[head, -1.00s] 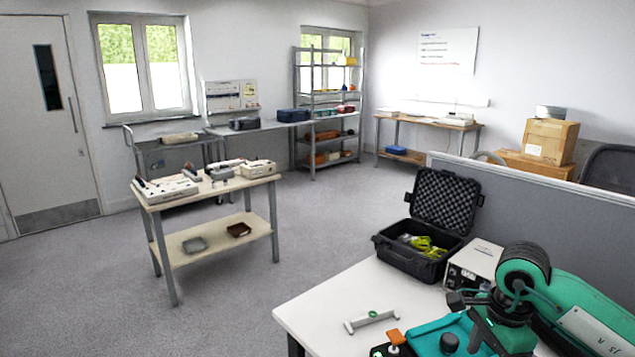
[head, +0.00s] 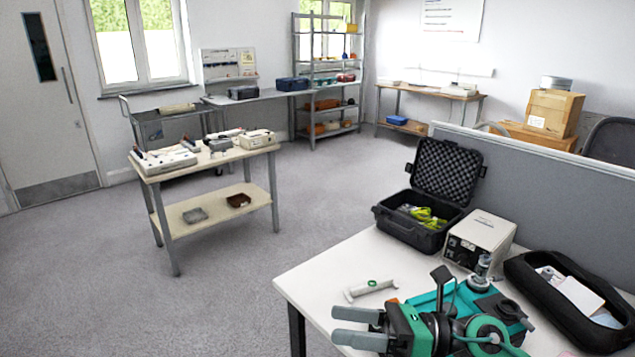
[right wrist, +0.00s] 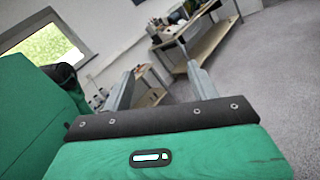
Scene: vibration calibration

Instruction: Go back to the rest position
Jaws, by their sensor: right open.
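My right gripper (head: 358,327) is at the bottom of the head view, over the front left part of the white table (head: 312,288). Its grey fingers point left and stand apart with nothing between them. In the right wrist view the two fingers (right wrist: 160,92) are also apart and empty, with the room's floor and furniture beyond. A teal mat or case (head: 425,303) with a small upright device (head: 482,270) lies just behind the right arm, partly hidden by it. My left gripper is not in view.
On the table are an open black case (head: 415,232), a beige instrument box (head: 480,240), a black pouch (head: 570,290) and a small white level-like bar (head: 370,290). A grey partition (head: 520,180) stands behind.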

